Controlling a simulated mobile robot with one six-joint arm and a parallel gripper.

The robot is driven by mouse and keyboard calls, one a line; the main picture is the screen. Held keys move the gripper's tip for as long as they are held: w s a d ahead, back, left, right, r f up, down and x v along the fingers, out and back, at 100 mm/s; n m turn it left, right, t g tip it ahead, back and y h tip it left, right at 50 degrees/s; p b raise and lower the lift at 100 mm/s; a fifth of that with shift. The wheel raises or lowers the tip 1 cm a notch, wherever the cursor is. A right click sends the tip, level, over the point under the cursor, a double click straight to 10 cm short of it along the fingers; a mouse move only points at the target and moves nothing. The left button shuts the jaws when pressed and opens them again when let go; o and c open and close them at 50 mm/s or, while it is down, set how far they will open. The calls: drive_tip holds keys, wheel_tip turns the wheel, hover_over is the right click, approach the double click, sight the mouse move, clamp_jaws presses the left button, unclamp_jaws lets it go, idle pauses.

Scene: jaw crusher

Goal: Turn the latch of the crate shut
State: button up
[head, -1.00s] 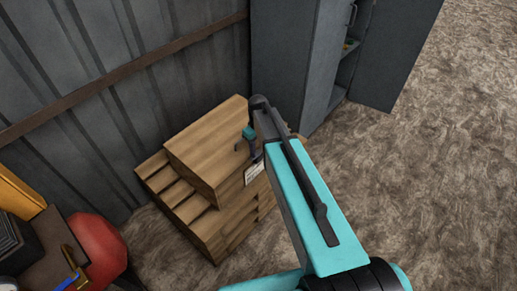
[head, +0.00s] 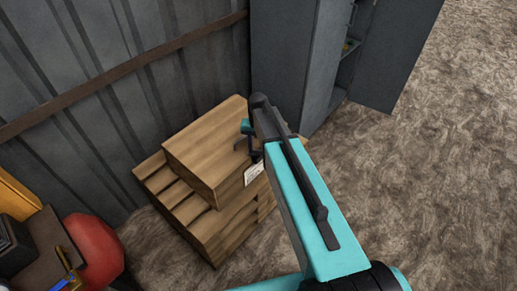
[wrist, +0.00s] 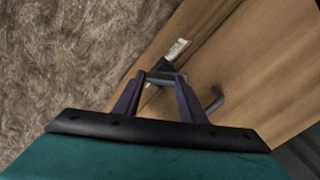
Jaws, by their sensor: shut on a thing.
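The crate is a closed wooden box (head: 208,150) in the head view, with a white label (head: 254,173) on its front side. Its wood (wrist: 265,75) fills the right of the wrist view. My gripper (wrist: 161,80) is at the crate's front face, shut on a small dark piece, the latch (wrist: 166,66), between its fingertips. The fingers partly hide the latch, and its exact angle is hard to tell. A dark bent hook or handle (wrist: 214,99) shows just right of the fingers. In the head view my arm hides part of the gripper.
The crate rests on stacked wooden pallets (head: 160,180) by a corrugated metal wall (head: 120,100). A grey cabinet (head: 290,60) with an open door stands behind. A red rounded object (head: 95,250) is at lower left. The floor at right is clear.

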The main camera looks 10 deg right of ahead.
drive_tip(key=m, duration=0.6)
drive_tip(key=shift+w+b, duration=0.15)
drive_tip(key=shift+b, duration=0.2)
drive_tip(key=shift+r+m, duration=0.1)
drive_tip(key=shift+m, duration=0.2)
drive_tip(key=o, duration=1.1)
drive_tip(key=shift+c, duration=0.2)
wheel_tip(320, 180, up, 14)
drive_tip(key=b, duration=0.1)
drive_tip(key=shift+b, duration=0.4)
